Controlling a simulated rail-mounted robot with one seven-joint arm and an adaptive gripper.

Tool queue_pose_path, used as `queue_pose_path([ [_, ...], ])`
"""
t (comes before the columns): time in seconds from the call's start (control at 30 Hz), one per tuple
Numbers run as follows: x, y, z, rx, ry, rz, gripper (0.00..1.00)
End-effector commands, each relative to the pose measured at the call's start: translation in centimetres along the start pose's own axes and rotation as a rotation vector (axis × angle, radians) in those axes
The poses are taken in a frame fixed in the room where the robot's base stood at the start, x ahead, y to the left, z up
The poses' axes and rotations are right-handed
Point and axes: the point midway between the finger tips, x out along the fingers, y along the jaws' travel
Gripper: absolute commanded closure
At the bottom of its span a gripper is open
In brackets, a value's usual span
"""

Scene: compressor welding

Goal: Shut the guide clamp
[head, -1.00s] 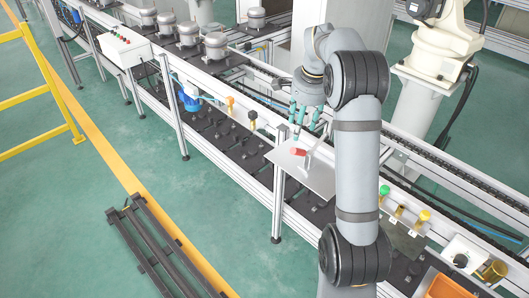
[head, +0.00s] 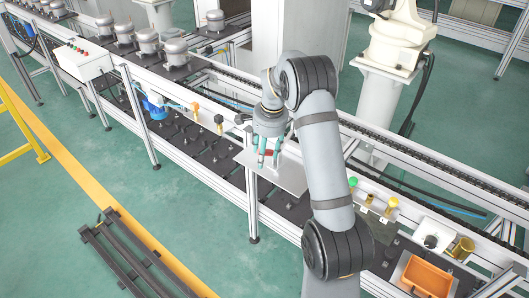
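The guide clamp's red handle (head: 269,152) shows as a small red patch above the pale metal plate (head: 291,181) at the side of the conveyor line. The rest of the clamp is mostly hidden behind my gripper and arm, so I cannot tell its position. My gripper (head: 269,163) points down over the plate. Its two green fingers stand apart, with the red patch between or just behind them. I cannot tell whether they touch it.
Green and yellow knobs (head: 391,202) and an orange bin (head: 427,275) lie to the right along the line. Grey compressors (head: 175,52) stand at the upper left. A white robot (head: 398,45) stands behind. The green floor in front is mostly open.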

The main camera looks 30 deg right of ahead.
Motion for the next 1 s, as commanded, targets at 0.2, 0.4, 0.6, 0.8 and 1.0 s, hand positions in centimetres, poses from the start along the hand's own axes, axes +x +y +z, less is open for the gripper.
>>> queue_pose_path([
  [0.2,-0.02,0.01,-0.03,0.001,0.0,0.0,0.55],
  [0.4,-0.03,0.0,-0.02,0.0,0.0,0.0,0.67],
  [0.6,-0.04,-0.01,-0.02,0.0,0.0,0.0,0.78],
  [0.8,-0.05,-0.02,-0.01,0.0,0.0,-0.001,0.9],
  [1.0,-0.05,-0.03,0.0,-0.001,0.0,-0.001,1.0],
])
